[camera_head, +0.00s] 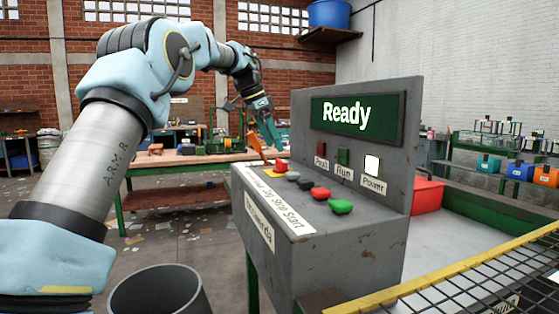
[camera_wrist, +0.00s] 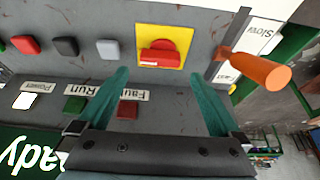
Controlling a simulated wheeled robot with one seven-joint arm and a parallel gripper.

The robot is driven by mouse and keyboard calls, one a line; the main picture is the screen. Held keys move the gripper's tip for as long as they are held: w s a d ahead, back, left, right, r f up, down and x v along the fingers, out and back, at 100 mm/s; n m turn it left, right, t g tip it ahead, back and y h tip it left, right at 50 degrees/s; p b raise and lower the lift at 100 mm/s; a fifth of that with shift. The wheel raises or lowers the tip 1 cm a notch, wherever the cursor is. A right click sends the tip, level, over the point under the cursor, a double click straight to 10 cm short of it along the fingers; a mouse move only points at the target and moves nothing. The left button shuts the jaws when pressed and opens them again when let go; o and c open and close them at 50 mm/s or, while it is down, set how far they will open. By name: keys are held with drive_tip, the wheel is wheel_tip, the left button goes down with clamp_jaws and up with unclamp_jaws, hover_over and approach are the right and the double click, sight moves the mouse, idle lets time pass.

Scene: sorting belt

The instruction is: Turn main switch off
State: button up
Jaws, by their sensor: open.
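The main switch is a red rotary knob on a yellow plate, at the far end of the grey console top (camera_head: 281,165). In the wrist view the red knob (camera_wrist: 160,52) sits upper centre, its handle lying roughly crosswise in the picture. My gripper (camera_head: 268,140) is over that end of the console, pointing down. In the wrist view its two teal fingers (camera_wrist: 160,74) are spread wide, with nothing between them. The knob appears just past the fingertips, roughly centred between them; contact is not visible.
An orange lever (camera_wrist: 262,70) stands close to one finger, by the labels Slow and Fast. The display (camera_head: 346,115) reads Ready; the Power lamp (camera_head: 371,164) looks lit white. A yellow-edged mesh guard (camera_head: 470,270) is at front right.

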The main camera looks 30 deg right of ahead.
sight(280, 161)
drive_tip(key=x, duration=0.6)
drive_tip(key=c, duration=1.2)
drive_tip(key=shift+o, duration=0.2)
